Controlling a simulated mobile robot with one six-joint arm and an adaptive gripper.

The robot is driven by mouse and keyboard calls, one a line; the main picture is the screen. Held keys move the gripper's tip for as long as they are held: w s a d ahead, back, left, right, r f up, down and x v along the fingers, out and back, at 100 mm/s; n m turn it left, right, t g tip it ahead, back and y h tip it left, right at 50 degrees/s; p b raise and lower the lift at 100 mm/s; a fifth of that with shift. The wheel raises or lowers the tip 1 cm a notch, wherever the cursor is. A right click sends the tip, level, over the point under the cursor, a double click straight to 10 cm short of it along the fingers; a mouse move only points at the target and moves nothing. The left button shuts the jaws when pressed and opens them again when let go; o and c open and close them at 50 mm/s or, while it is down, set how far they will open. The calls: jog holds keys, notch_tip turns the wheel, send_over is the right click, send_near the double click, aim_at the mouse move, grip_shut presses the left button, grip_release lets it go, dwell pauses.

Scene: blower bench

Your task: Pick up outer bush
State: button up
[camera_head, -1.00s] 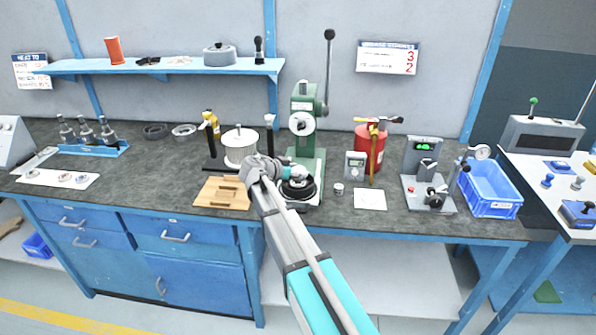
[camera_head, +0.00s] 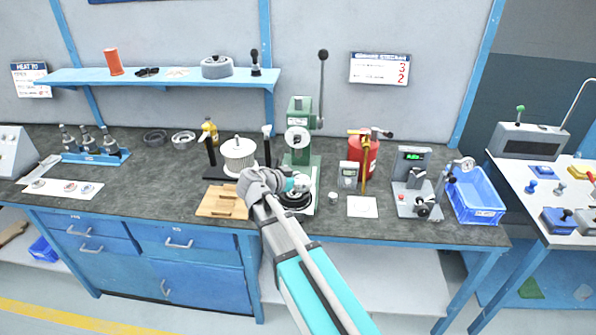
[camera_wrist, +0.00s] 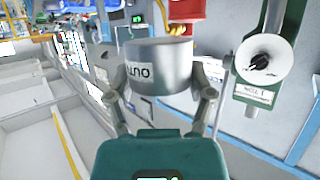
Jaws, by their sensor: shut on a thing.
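A grey metal cylinder with a white label (camera_wrist: 160,68), the outer bush by its partly readable upside-down lettering, sits between my fingers in the wrist view. My gripper (camera_wrist: 163,82) is shut on it, with one finger against each side. In the head view my gripper (camera_head: 298,184) is in front of the green press (camera_head: 300,135), above its dark base area. The bush cannot be made out there, being small and partly behind my wrist.
A wooden board (camera_head: 221,202) and a white ribbed spool-like part (camera_head: 239,152) stand left of my gripper. A red cylinder (camera_head: 362,160), a gauge stand (camera_head: 412,185) and a blue crate (camera_head: 478,195) are to the right. Bare bench shows far left of centre.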

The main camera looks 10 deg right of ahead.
jog(key=shift+s+r+p, duration=0.15)
jog(key=shift+s+r, duration=0.15)
jog(key=shift+s, duration=0.35)
jog(key=shift+s+r+p, duration=0.15)
jog(key=shift+s+r, duration=0.1)
jog(key=shift+s, duration=0.35)
